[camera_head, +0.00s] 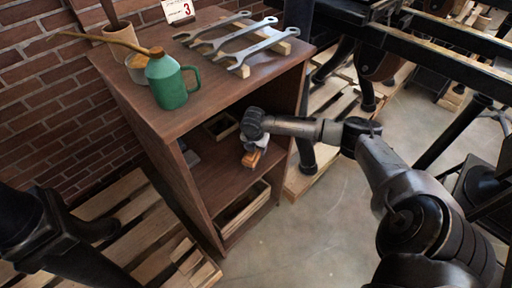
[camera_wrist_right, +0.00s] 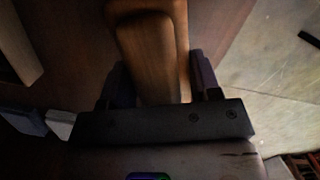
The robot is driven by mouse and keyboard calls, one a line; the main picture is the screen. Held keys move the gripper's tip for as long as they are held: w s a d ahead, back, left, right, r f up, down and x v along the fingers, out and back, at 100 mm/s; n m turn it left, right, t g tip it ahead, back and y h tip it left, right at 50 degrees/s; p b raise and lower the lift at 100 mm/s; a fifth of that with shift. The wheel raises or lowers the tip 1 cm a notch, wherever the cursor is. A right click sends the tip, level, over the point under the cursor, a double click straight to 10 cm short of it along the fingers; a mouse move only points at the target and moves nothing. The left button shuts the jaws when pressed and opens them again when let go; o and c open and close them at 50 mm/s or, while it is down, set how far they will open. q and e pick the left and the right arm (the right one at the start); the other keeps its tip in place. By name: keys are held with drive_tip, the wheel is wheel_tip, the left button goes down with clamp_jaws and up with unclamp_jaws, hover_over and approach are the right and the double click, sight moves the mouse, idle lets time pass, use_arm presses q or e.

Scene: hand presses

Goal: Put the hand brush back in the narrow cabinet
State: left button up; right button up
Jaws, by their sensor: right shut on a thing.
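The narrow cabinet (camera_head: 137,93) is brown wood with an open front and stands against a brick wall. My right gripper (camera_head: 252,146) is inside its opening, over the middle shelf (camera_head: 218,187). It is shut on the hand brush (camera_head: 254,157), of which a small orange-brown wooden part shows below the fingers. In the right wrist view the brush's wooden handle (camera_wrist_right: 150,55) lies between the two dark fingers. The bristles are not visible. Whether the brush touches the shelf I cannot tell. My left gripper is out of view.
On the cabinet top are a green jug (camera_head: 171,82), several wrenches (camera_head: 245,45) and a clay pot (camera_head: 121,34). A small wooden box (camera_head: 220,126) is deeper in the opening; a tray (camera_head: 243,208) lies below. Black press frames and pallets flank the cabinet.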

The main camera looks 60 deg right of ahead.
drive_tip(key=shift+f, duration=0.1)
drive_tip(key=o, duration=0.8)
drive_tip(key=shift+a, duration=0.1)
drive_tip(key=shift+c, duration=0.2)
drive_tip(key=shift+o, duration=0.4)
